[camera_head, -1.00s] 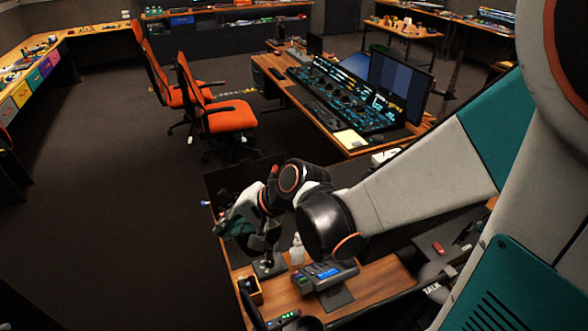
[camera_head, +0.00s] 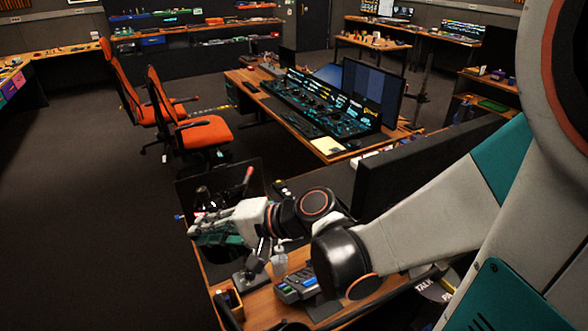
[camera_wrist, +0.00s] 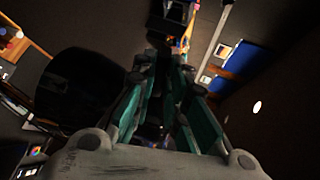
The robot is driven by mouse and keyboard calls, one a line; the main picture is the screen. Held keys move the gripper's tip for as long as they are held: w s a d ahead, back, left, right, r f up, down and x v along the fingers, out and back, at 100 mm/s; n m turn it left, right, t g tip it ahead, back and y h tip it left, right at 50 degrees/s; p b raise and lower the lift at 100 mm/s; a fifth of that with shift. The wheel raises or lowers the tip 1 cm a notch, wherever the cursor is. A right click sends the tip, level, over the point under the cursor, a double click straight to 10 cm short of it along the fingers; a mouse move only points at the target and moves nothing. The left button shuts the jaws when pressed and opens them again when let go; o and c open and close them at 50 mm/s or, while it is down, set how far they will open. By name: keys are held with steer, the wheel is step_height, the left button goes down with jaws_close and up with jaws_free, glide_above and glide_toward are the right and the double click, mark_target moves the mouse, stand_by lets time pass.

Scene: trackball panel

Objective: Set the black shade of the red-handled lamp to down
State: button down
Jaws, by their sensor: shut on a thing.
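My gripper (camera_head: 194,230) reaches left over the front table in the head view, teal fingers at its end. In the wrist view the fingers (camera_wrist: 165,62) run close together and close on a dark part; which part of the lamp it is, I cannot tell. A red handle-like piece (camera_head: 248,175) shows just above and behind my gripper in the head view; it appears to belong to the lamp. A large black rounded shape (camera_wrist: 78,92), perhaps the shade, lies left of the fingers in the wrist view. The shade's tilt is hidden in the head view.
A wooden table (camera_head: 262,308) lies under my arm, with a grey device with blue buttons (camera_head: 297,287) and a small wooden box (camera_head: 229,301). A black monitor-like panel (camera_head: 425,170) stands right behind my arm. Orange chairs (camera_head: 203,132) and a console desk (camera_head: 320,138) are farther back.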

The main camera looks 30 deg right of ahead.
steer(key=shift+s, duration=0.15)
stand_by(0.3)
steer(key=c, duration=1.6)
jaws_free()
steer(key=shift+r, duration=0.1)
